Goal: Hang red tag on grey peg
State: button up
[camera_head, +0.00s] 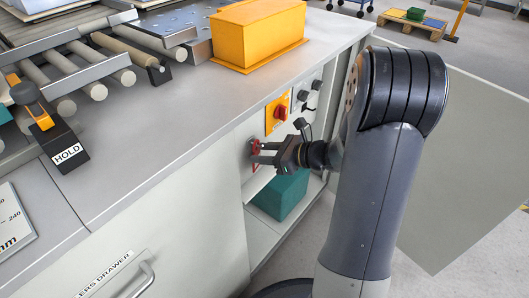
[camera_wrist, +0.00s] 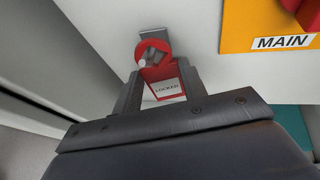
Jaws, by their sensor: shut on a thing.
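The red tag (camera_wrist: 165,72) has a ring-shaped top and a white label reading "LOCKED". It is between the two fingers of my gripper (camera_wrist: 158,95), which is shut on its lower part. The grey peg (camera_wrist: 152,57) shows inside the tag's ring, in front of a grey backing plate (camera_wrist: 155,33) on the pale panel. I cannot tell how far along the peg the ring sits. In the head view, my gripper (camera_head: 262,153) is at the cabinet's front panel, and the red tag (camera_head: 255,148) is small and partly covered by the fingers.
A yellow plate with a red MAIN switch (camera_head: 280,114) is just right of the tag. Black knobs (camera_head: 303,95) are farther right. A green box (camera_head: 281,195) stands on the shelf below my gripper. An open cabinet door (camera_head: 470,150) is behind my arm.

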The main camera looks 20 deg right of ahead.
jog(key=o, duration=1)
jog(key=shift+o, duration=0.2)
jog(key=shift+s, duration=0.1)
jog(key=p+v, duration=0.3)
jog(key=v, duration=0.7)
jog(key=shift+s+d+r, duration=0.15)
jog(key=shift+d+r, duration=0.05)
jog(key=shift+d, duration=0.1)
jog(key=b+x, duration=0.3)
jog(key=x, duration=0.8)
jog(key=shift+a+f, duration=0.1)
jog(key=shift+f, duration=0.05)
jog(key=shift+s+d+r+p, duration=0.3)
jog(key=shift+s+d+r, duration=0.05)
jog(key=shift+r, duration=0.15)
jog(key=shift+s+d+r, duration=0.1)
jog(key=shift+s+d, duration=0.1)
jog(key=shift+s, duration=0.1)
